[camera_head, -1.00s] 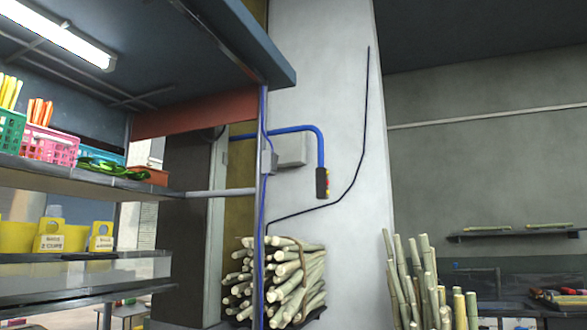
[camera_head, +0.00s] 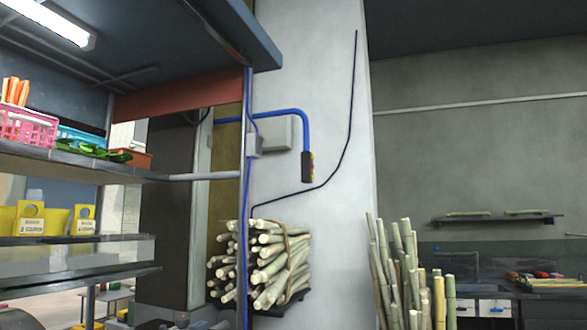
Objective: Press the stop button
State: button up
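A dark control pendant (camera_head: 308,166) hangs from the end of a bent blue pipe (camera_head: 280,113) in front of the pale pillar. Small red and yellow buttons show along its right side, seen edge-on. They are too small for me to tell which one is the stop button. My gripper is not in view.
A stall with shelves (camera_head: 75,170) stands on the left, holding a pink basket (camera_head: 28,128) and yellow holders. A bundle of sugarcane (camera_head: 265,262) sits below the pendant. Upright canes (camera_head: 410,275) stand at lower right. A wall shelf (camera_head: 500,219) is at far right.

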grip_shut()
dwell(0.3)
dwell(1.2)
